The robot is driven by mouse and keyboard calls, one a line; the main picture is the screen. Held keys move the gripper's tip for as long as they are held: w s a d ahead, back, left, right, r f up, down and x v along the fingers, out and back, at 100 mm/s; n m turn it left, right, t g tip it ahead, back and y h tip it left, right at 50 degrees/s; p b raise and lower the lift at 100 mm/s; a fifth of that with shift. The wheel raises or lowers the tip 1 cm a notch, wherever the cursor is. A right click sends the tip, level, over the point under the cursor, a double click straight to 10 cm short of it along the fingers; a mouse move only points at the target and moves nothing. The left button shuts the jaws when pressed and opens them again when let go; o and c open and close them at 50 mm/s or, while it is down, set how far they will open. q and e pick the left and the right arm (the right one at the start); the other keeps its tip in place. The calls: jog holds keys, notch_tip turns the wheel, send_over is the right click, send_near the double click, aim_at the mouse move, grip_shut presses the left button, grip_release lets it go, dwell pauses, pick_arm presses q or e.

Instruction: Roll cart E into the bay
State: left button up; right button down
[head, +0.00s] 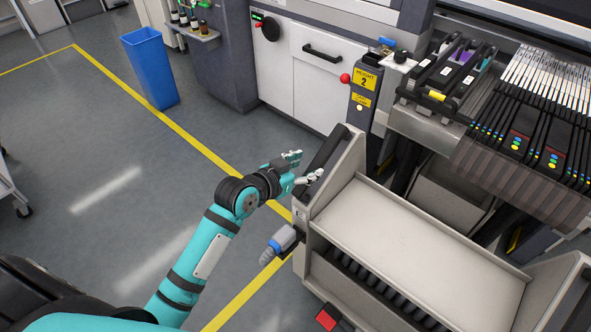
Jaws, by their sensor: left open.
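A light-grey cart (415,236) with a shallow empty top and raised side panels stands at lower centre right, in front of the machine. I cannot read a letter on it, so I cannot confirm that it is cart E. A black handle (328,150) slants along its left side panel. My left gripper (306,167) is open beside this handle, with its fingers pointing right towards it. I cannot tell whether they touch. The bay seems to be the dark space under the machine's front (405,168), mostly hidden by the cart. My right gripper is out of view.
A feeder bank (540,130) with many tapes overhangs at right. A post labelled HEIGHT 2 (363,92) stands behind the cart. A grey plug with a blue ring (282,241) sticks out from the cart's left. A blue bin (149,68) stands at back left; floor between is clear.

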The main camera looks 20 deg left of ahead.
pick_arm(q)
jog(key=shift+v, duration=2.15)
